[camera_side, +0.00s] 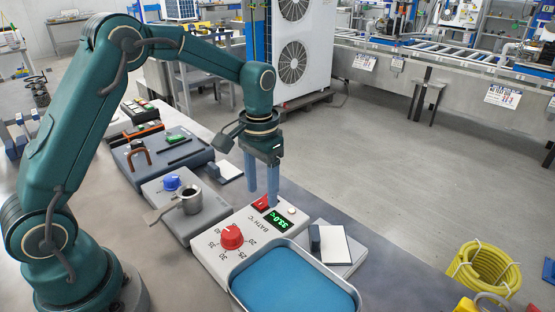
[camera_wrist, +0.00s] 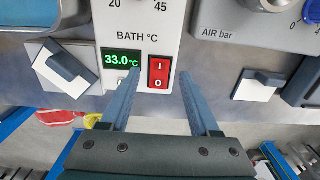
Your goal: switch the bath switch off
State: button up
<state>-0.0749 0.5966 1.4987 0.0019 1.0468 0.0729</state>
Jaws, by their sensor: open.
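The bath switch (camera_wrist: 159,77) is a red rocker marked I and O on the white BATH °C panel (camera_wrist: 146,18). It also shows in the side view (camera_side: 262,203). The green display (camera_wrist: 121,59) beside it is lit and reads 33.0. Which side of the rocker is pressed I cannot tell. My gripper (camera_wrist: 160,74) is open and empty, pointing down, with its fingers on either side of the switch in the wrist view. In the side view my gripper (camera_side: 262,198) is low over the panel, close to the switch; contact is not clear.
A red knob (camera_side: 231,237) and a tray of blue liquid (camera_side: 240,272) are on the near side. White flap-like parts (camera_wrist: 69,66) and (camera_wrist: 255,85) flank the panel.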

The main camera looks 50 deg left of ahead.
jog(key=shift+f, duration=0.7)
grip_shut()
jog(key=shift+w, duration=0.1)
jog(key=shift+w+g, duration=0.35)
jog(key=shift+g, duration=1.35)
